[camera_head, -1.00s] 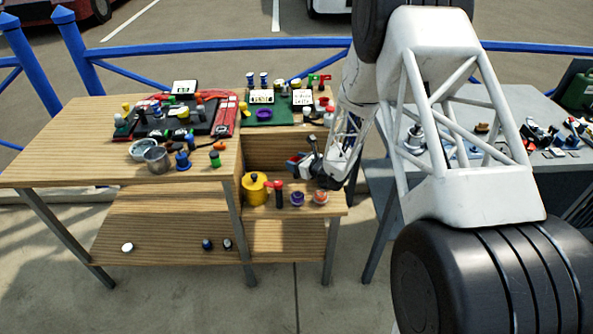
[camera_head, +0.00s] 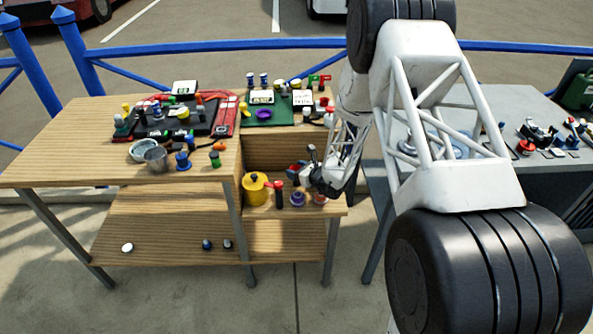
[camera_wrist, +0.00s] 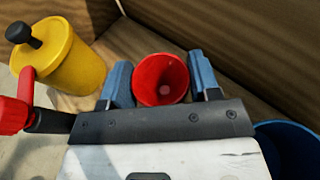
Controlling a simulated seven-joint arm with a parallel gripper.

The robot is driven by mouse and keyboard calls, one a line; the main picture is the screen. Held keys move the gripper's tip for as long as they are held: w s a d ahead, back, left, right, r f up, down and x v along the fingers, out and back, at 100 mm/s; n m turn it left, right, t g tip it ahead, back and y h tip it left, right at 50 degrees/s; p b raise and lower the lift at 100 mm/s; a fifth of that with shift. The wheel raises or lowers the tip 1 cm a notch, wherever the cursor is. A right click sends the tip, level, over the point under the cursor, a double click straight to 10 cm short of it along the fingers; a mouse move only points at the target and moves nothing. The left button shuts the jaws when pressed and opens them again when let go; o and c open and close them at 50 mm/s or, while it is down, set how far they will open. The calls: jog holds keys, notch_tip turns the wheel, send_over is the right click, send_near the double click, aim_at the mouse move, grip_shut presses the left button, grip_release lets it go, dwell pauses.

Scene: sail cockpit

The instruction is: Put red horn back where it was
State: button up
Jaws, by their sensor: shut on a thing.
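The red horn (camera_wrist: 161,78) shows its open, round mouth to the wrist camera. My gripper (camera_wrist: 160,74) is shut on it, one blue finger on each side. In the head view my gripper (camera_head: 297,171) is in the right-hand shelf compartment, with a bit of red between its fingers. It is right of the yellow pot and above the small items on the shelf board. I cannot tell whether the horn touches the board.
A yellow pot (camera_head: 255,190) with a black knob and a red-and-black tool (camera_head: 279,194) stand left of my gripper. A purple-blue item (camera_head: 298,199) and a red-topped item (camera_head: 320,198) are close by at the right.

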jog(key=shift+f, duration=0.15)
jog(key=o, duration=1.1)
jog(key=shift+c, duration=0.2)
jog(key=shift+r, duration=0.2)
jog(key=v, duration=1.2)
